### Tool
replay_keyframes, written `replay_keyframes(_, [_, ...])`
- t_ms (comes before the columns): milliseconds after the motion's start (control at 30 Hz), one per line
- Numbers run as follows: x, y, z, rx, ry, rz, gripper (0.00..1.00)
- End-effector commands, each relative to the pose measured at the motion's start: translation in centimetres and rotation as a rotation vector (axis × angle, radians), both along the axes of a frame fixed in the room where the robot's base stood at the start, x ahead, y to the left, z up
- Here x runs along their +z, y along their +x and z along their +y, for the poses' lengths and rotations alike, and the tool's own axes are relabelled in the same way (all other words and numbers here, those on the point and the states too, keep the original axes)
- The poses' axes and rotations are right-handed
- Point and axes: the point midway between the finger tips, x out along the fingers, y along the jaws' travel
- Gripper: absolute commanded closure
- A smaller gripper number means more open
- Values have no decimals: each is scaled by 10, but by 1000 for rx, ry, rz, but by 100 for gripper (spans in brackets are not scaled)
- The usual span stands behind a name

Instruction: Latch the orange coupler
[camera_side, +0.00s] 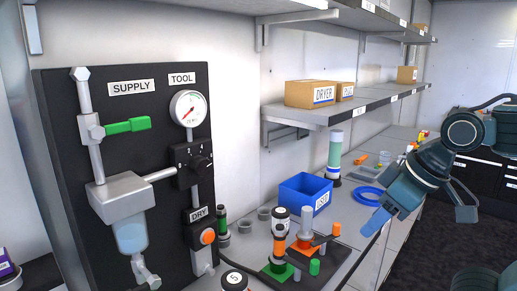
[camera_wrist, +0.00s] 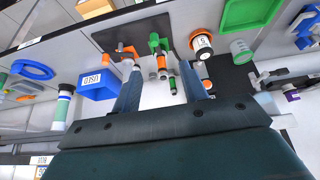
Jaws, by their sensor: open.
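The orange coupler appears to be the grey upright post on an orange base (camera_side: 305,244), with a dark side lever ending in an orange knob (camera_side: 336,229). Its orange base also shows in the wrist view (camera_wrist: 129,50). Beside it is a similar fitting on a green base (camera_side: 276,270), whose lever has a green knob (camera_side: 314,267); an orange-banded cylinder (camera_side: 279,246) stands there. I cannot tell whether the orange lever is latched. My gripper (camera_side: 419,224) is open and empty, to the right of the fittings and apart from them. Its fingers also show in the wrist view (camera_wrist: 160,72).
A blue bin (camera_side: 299,196) stands behind the fittings, with a blue ring (camera_side: 369,196) to its right. A panel (camera_side: 60,160) with a gauge and pipes stands left. A shelf (camera_side: 345,108) with boxes overhangs the bench. A bottle marked 5 (camera_side: 235,282) stands in front.

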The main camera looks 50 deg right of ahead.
Motion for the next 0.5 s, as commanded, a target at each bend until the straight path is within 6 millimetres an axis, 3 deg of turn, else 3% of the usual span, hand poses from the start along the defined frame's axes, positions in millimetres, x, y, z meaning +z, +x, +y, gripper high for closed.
replay_keyframes(33, [1, 3, -1, -2, -4, 8, 67])
replay_keyframes(200, [8, 15, -8, -5, -24, 42, 100])
replay_keyframes(500, [22, 50, -29, -10, -69, 134, 100])
